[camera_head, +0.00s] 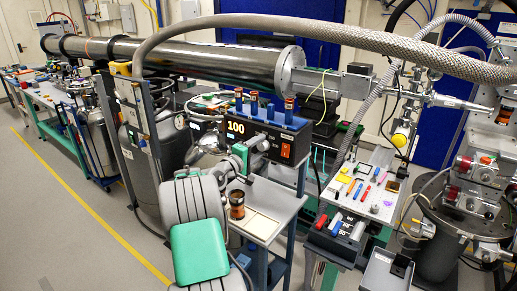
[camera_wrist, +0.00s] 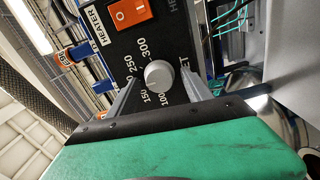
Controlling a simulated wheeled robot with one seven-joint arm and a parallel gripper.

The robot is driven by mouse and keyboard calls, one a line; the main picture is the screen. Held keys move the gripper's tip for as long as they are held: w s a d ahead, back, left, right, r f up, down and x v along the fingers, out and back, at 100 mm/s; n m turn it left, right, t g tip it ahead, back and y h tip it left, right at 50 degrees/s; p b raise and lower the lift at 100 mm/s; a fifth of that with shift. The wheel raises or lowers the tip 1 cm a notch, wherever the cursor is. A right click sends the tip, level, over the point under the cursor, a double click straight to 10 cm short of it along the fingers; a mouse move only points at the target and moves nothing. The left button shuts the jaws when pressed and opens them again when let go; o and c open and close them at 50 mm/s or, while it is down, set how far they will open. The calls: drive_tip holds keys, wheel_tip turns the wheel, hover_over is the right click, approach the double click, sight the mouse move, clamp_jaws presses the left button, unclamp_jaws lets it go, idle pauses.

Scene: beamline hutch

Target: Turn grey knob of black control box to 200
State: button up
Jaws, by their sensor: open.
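The black control box (camera_head: 268,139) stands on the bench in the head view, with an orange display reading 100. Its panel fills the upper middle of the wrist view (camera_wrist: 118,44). The grey knob (camera_wrist: 159,76) is on that panel, ringed by the labels 100, 150, 250 and 300. The 200 label is not visible, apparently behind the left finger. My gripper (camera_wrist: 160,80) is open, one finger on each side of the knob, with gaps visible. In the head view my gripper (camera_head: 246,157) is in front of the box, and I cannot make out the knob clearly.
An orange HEATER switch (camera_wrist: 131,11) is beside the knob on the panel. A brown jar (camera_head: 237,205) stands on the bench below my gripper. A tool tray (camera_head: 362,190) is to the right.

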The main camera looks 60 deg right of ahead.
drive_tip(key=w+a+b, duration=0.1)
drive_tip(key=a+b, duration=0.1)
drive_tip(key=a, duration=0.5)
drive_tip(key=shift+a, duration=0.4)
drive_tip(key=shift+w, duration=0.1)
drive_tip(key=w+a+f+t+y, duration=0.2)
drive_tip(key=w+a+t+y, duration=0.15)
drive_tip(key=a, duration=0.65)
drive_tip(key=w+a+f+t+y, duration=0.1)
drive_tip(key=w+a+t+y, duration=0.15)
drive_tip(key=w+a, duration=0.45)
drive_tip(key=w+a+f+t+y, duration=0.2)
drive_tip(key=a+y, duration=0.2)
drive_tip(key=a, duration=0.8)
drive_tip(key=s+a+f+n+y, duration=0.1)
drive_tip(key=s+a, duration=0.3)
drive_tip(key=a, duration=0.5)
drive_tip(key=s+a+f+n+g+y, duration=0.1)
drive_tip(key=s+a+f+y, duration=0.2)
drive_tip(key=a, duration=0.7)
drive_tip(key=s+a+f+n+y, duration=0.1)
drive_tip(key=s+a+y, duration=0.2)
drive_tip(key=s+a, duration=0.3)
drive_tip(key=a, duration=0.4)
drive_tip(key=shift+a+f+g+y, duration=0.15)
drive_tip(key=shift+f+g+y, duration=0.15)
drive_tip(key=shift+f+y, duration=0.1)
